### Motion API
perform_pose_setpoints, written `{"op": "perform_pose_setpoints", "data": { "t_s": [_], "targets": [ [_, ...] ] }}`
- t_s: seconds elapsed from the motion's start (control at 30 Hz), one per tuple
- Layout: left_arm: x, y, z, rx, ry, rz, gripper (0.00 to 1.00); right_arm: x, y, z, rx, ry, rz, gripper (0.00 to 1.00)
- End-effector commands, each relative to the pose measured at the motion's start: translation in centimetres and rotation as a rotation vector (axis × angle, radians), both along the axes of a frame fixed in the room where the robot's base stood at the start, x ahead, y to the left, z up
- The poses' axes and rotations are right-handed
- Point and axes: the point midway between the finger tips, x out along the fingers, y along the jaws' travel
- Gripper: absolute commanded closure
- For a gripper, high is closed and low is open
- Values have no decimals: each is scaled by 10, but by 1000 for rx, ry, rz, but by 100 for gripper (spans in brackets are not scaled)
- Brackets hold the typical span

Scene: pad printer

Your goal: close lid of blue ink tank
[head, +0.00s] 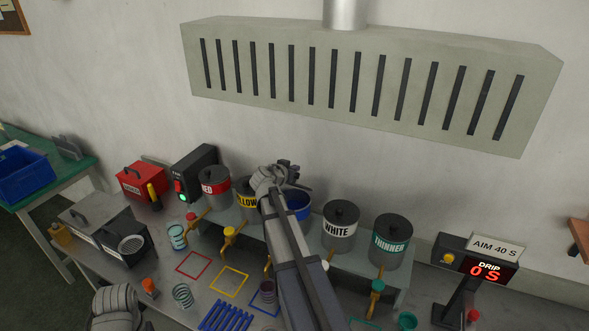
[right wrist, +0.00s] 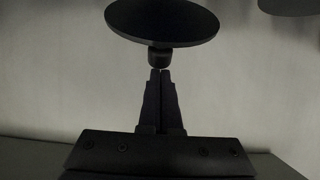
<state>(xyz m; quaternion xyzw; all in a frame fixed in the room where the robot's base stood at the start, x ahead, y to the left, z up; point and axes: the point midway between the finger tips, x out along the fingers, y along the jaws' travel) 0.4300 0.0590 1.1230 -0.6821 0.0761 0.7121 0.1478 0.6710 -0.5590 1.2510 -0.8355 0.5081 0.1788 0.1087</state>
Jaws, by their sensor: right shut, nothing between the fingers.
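The blue ink tank (head: 299,207) stands on the raised shelf between the yellow and white tanks. It is partly hidden behind my right arm, and a blue band shows. My right gripper (head: 290,168) is above and behind it, small and dark in the head view. In the right wrist view the gripper's fingers (right wrist: 161,75) are shut and empty. Their tips are at the small knob under a dark round lid (right wrist: 162,17); I cannot tell whether they touch. Which tank this lid belongs to is not clear from that view. My left gripper is out of view.
Red (head: 215,190), yellow (head: 246,201), white (head: 340,228) and thinner (head: 391,243) tanks stand in the row, lids on where visible. A vented hood (head: 330,85) hangs above. A drip timer display (head: 483,268) stands at right. Cups and coloured squares lie in front.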

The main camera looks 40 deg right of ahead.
Motion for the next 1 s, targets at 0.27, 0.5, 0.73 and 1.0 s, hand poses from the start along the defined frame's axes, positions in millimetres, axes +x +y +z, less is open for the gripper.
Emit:
{"op": "perform_pose_setpoints", "data": {
  "t_s": [0.27, 0.5, 0.73, 1.0],
  "targets": [
    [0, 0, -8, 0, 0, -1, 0, -2, 3, -5, -17, -8, 0, 100],
    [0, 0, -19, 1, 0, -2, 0, -4, 7, -7, -55, -27, -2, 100],
    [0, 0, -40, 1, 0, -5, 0, -8, 14, -15, -107, -54, -1, 100],
    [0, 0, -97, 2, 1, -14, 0, -17, 31, -37, -253, -129, 0, 100]
  ]
}}
